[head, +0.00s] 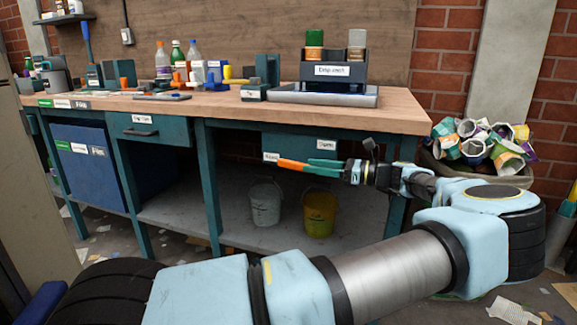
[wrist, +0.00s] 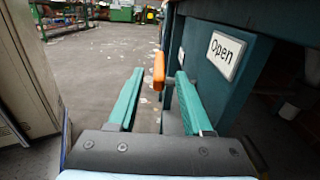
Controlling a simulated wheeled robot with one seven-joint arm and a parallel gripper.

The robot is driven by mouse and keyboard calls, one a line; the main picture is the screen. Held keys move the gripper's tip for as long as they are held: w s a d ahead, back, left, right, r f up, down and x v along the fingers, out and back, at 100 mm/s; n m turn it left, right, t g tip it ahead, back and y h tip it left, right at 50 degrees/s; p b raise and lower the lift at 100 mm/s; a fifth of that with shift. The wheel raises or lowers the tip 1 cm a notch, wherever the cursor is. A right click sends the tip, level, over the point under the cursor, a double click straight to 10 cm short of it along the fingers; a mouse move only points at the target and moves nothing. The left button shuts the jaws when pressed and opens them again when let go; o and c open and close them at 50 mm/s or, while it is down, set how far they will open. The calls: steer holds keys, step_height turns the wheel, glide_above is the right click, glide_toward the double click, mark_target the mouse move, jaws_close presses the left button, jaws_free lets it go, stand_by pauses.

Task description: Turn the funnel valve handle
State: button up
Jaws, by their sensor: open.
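The funnel valve handle (head: 293,164) is an orange bar at the front of a teal box (head: 290,142) below the bench top. In the wrist view the handle (wrist: 159,72) stands near the fingertips, in line with the gap between them. My gripper (head: 310,167) has teal fingers and is open. The wrist view shows the fingers (wrist: 159,75) apart, one on each side of the handle, with no clear contact. How deep the handle sits between them is hard to tell. A label reading "Open" (wrist: 226,54) is on the teal face at the right.
The wooden workbench (head: 400,108) is above my gripper, with bottles (head: 178,58) and a labelled caddy (head: 333,72) on it. A grey bucket (head: 265,203) and a yellow bucket (head: 319,213) stand on the lower shelf. A full bin (head: 448,178) is at the right.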

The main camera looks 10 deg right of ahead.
mark_target(289, 160)
steer(key=b+x, duration=0.1)
steer(key=x, duration=0.6)
steer(key=shift+w+a, duration=0.15)
steer(key=shift+a, duration=0.25)
jaws_close()
stand_by(1.0)
